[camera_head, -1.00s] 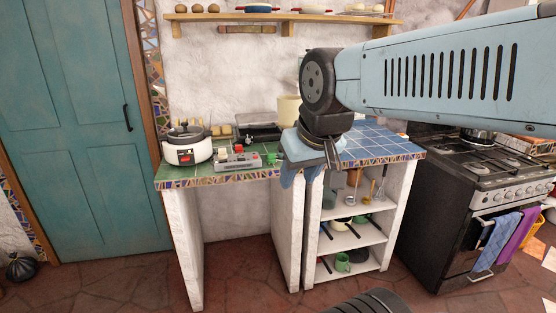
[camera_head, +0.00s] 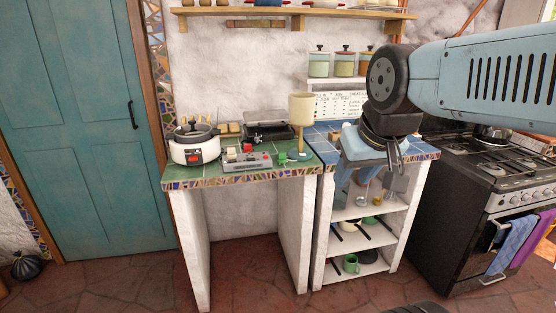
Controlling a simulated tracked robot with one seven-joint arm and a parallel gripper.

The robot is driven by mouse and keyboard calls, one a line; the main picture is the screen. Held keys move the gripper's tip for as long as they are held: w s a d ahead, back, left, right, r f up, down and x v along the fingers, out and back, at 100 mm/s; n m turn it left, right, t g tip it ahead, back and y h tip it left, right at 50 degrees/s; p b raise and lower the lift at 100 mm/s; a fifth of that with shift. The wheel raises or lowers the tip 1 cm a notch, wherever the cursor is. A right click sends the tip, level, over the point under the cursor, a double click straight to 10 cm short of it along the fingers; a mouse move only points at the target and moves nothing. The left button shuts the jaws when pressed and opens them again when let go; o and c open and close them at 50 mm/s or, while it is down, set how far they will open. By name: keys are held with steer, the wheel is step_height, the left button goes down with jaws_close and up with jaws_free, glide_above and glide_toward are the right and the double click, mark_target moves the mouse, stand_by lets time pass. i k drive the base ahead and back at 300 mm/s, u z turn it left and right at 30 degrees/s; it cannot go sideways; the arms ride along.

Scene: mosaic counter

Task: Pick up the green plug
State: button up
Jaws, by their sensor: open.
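A small green plug (camera_head: 283,158) lies on the green-tiled counter (camera_head: 230,178), just right of a grey power strip (camera_head: 247,162). The strip carries a red plug (camera_head: 247,148) and a pale plug (camera_head: 231,154). My gripper (camera_head: 372,176) hangs at the front edge of the blue-tiled counter, to the right of the green plug and apart from it. It is open, and I see nothing between its fingers.
A white rice cooker (camera_head: 194,145) stands left of the strip. A dark grill (camera_head: 268,131) and a beige lamp (camera_head: 302,112) stand behind. The stove (camera_head: 480,190) is at the right. A shelf (camera_head: 290,13) hangs above.

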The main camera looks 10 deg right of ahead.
mark_target(281, 156)
steer(key=z, duration=0.05)
steer(key=i, duration=1)
steer(key=u, duration=0.1)
